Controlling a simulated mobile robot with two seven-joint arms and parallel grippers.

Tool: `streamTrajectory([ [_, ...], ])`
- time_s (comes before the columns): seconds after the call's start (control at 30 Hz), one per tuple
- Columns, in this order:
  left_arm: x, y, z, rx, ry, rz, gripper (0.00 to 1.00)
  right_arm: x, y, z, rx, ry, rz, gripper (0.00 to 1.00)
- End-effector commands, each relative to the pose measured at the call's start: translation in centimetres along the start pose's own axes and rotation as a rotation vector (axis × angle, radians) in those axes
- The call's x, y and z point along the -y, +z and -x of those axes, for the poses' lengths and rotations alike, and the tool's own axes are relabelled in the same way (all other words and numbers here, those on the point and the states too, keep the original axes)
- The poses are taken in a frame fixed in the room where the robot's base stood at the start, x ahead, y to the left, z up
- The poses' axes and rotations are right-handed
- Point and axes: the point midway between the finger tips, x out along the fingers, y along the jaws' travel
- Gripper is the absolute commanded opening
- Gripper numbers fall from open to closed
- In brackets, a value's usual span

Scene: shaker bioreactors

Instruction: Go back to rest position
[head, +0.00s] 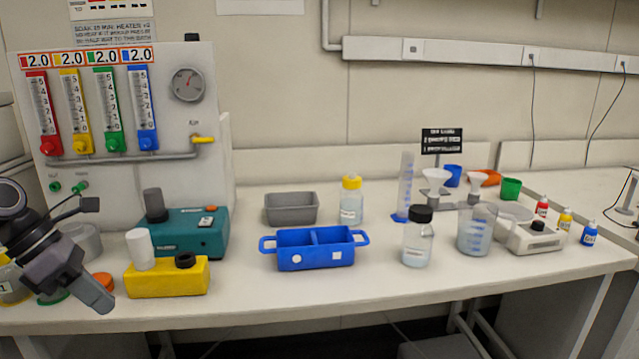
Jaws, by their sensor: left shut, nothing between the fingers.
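My left gripper (98,298) is at the lower left in the head view, its arm coming in from the left edge. Its fingers are shut with nothing between them and point down to the right, over the front left of the bench. It is left of the yellow block (168,281) and apart from it. My right gripper is not in view.
The white bench (330,298) holds a teal device (190,236), a blue two-compartment tray (312,263), a grey bin (291,209), bottles and a beaker (477,232). A gas panel (120,120) stands at the back left. The front centre edge is clear.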

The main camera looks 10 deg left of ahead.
Motion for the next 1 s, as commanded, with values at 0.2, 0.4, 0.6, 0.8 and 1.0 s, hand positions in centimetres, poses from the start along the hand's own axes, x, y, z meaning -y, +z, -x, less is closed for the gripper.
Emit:
streamTrajectory([
  [0.2, -0.6, -3.6, -4.1, 0.334, -0.082, 0.408, 0.0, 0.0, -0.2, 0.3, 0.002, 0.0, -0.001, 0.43],
  [0.4, -0.6, -6.5, -7.8, 0.599, -0.162, 0.811, 0.0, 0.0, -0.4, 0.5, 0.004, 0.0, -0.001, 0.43],
  [0.6, 0.0, -9.4, -11.9, 0.824, -0.258, 1.247, 0.0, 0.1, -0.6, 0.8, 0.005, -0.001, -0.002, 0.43],
  [0.8, 1.9, -12.2, -16.6, 0.998, -0.371, 1.708, 0.0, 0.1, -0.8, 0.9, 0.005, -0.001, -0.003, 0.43],
  [1.0, 5.4, -14.2, -22.0, 1.102, -0.502, 2.192, 0.0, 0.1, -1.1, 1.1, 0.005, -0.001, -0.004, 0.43],
])
